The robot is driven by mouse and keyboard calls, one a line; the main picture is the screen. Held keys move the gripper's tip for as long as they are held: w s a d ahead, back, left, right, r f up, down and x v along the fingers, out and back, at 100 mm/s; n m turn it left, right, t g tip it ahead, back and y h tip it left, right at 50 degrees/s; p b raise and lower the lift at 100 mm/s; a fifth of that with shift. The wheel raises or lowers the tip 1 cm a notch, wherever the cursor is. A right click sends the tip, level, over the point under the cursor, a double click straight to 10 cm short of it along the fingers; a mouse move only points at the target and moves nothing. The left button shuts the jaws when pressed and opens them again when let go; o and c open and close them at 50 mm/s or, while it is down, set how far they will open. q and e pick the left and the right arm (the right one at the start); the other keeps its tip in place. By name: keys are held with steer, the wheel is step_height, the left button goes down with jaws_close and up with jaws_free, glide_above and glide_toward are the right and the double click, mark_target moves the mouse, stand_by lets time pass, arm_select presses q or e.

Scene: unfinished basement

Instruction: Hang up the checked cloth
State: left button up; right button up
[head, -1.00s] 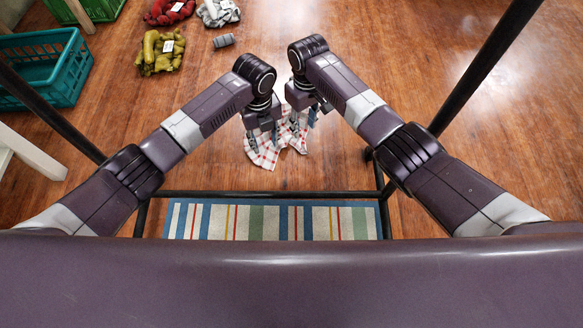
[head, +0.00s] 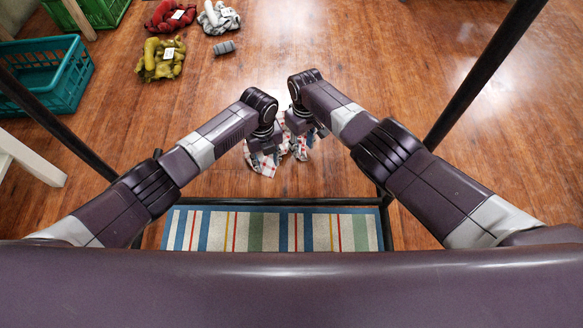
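The checked cloth (head: 263,164), white with red and some blue-grey, is bunched up under my two grippers, ahead of the striped mat. My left gripper (head: 265,150) is over the cloth's left part, pointing down. My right gripper (head: 301,133) is over its right part, close beside the left one. The fingertips are mostly hidden by the wrists and the cloth, so I cannot tell whether they are closed on it. I also cannot tell whether the cloth is off the floor.
A frame of dark poles (head: 290,201) has a low bar before the striped mat (head: 256,232) and slanting poles at both sides. Teal (head: 72,83) and green crates (head: 106,10), yellow (head: 160,70), red and grey bundles, and a small grey roll (head: 224,47) lie far left. Floor at right is clear.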

arm_select(q)
steer(key=shift+f, duration=0.25)
arm_select(e)
steer(key=shift+f, duration=0.25)
arm_select(q)
steer(key=shift+f+b, duration=0.35)
steer(key=shift+b, duration=0.1)
arm_select(e)
steer(key=shift+f, duration=0.35)
arm_select(q)
steer(key=shift+f+b, duration=0.3)
steer(key=shift+b, duration=0.05)
arm_select(e)
steer(key=shift+f, duration=0.35)
steer(key=shift+f, duration=0.25)
arm_select(q)
steer(key=c, duration=0.3)
arm_select(e)
steer(key=c, duration=0.3)
arm_select(q)
steer(key=shift+f, duration=0.15)
jaws_close()
arm_select(e)
steer(key=shift+s+f, duration=0.1)
jaws_close()
